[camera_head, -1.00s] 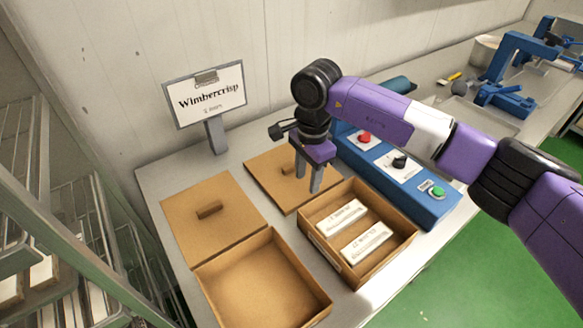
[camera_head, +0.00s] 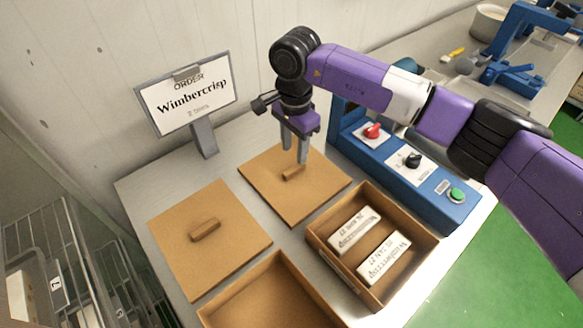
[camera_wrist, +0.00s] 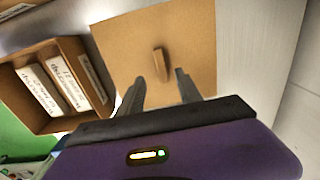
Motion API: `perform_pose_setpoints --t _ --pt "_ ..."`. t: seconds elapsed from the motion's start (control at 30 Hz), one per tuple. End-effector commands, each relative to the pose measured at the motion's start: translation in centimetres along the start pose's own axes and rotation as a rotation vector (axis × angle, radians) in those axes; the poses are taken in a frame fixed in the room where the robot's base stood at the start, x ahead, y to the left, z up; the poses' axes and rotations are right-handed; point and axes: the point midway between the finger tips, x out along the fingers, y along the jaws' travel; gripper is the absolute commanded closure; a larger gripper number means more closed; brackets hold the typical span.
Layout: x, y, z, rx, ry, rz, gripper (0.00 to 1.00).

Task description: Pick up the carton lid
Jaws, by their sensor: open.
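Two flat brown carton lids, each with a small raised handle, lie on the grey table. The far lid (camera_head: 270,172) is behind the filled carton, and it also shows in the wrist view (camera_wrist: 190,30). The other lid (camera_head: 180,250) lies to the left, behind the empty carton. My gripper (camera_head: 294,158) is open and empty above the far lid, close to its handle (camera_head: 292,173). In the wrist view the handle (camera_wrist: 160,64) lies ahead of the gap between my fingers (camera_wrist: 160,88), not between them.
An empty open carton (camera_head: 265,300) stands at the front. A blue control box (camera_head: 400,165) with knobs stands right, and an order sign (camera_head: 205,140) reading "Wimbercrisp" stands behind. Wire racks (camera_head: 60,240) are at left.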

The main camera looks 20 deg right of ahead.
Motion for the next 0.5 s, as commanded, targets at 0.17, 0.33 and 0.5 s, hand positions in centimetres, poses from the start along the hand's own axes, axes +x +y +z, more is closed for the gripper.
perform_pose_setpoints --t 0.17,0.33,0.5 --pt "1.8 0.0 0.1 0.001 -0.003 0.002 0.58" --pt "3.7 -0.1 0.0 0.002 -0.003 0.003 0.58" --pt "6.1 -0.2 -0.1 0.001 -0.002 0.002 0.58"
